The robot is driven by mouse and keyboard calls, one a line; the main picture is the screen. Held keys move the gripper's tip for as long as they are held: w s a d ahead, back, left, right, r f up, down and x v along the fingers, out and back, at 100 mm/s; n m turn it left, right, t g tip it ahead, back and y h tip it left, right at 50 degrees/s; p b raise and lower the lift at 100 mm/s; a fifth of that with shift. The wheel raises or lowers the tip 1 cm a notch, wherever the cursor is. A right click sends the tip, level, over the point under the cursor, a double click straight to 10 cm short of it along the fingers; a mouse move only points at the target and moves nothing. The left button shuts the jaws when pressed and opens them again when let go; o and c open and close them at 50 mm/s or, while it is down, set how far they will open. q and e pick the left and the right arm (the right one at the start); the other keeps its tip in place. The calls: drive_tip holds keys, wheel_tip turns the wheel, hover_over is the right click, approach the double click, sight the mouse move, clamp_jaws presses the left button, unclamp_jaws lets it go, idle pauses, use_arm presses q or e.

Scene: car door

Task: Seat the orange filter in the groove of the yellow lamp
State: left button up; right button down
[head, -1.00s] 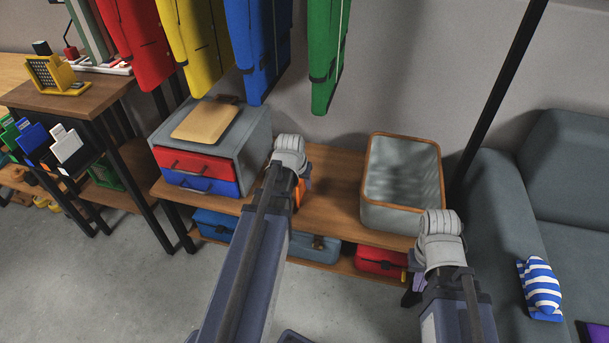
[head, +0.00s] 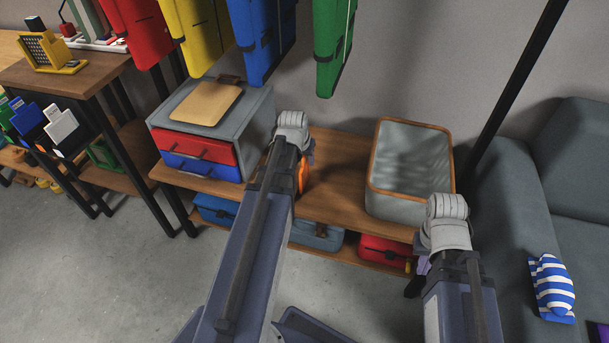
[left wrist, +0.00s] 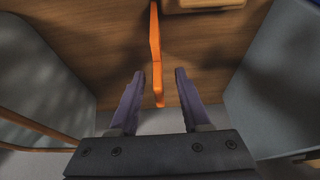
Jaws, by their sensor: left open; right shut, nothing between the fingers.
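The orange filter (head: 303,176) is on the wooden shelf top, partly hidden behind my left wrist in the head view. In the left wrist view the filter (left wrist: 155,45) looks like a thin upright strip seen from above. My left gripper (left wrist: 158,88) is open, with one finger on each side of the filter's near end and gaps on both sides. I cannot tell how deep the fingers reach. The yellow lamp (head: 45,50) stands on the wooden table at the far left, with a dark perforated face. My right gripper (head: 416,278) is shut and empty, low in front of the shelf, partly hidden.
A grey box with red and blue drawers (head: 215,125) stands left of the filter. A grey basket with a wooden rim (head: 382,206) stands right of it. Coloured garment bags (head: 335,40) hang above. A grey sofa (head: 510,190) is at the right. The floor is clear.

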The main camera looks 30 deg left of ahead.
sight(305, 166)
use_arm(q)
drive_tip(key=shift+f, duration=0.1)
drive_tip(key=b+x, duration=0.5)
drive_tip(key=shift+s+d+f, duration=0.1)
clamp_jaws()
idle(0.4)
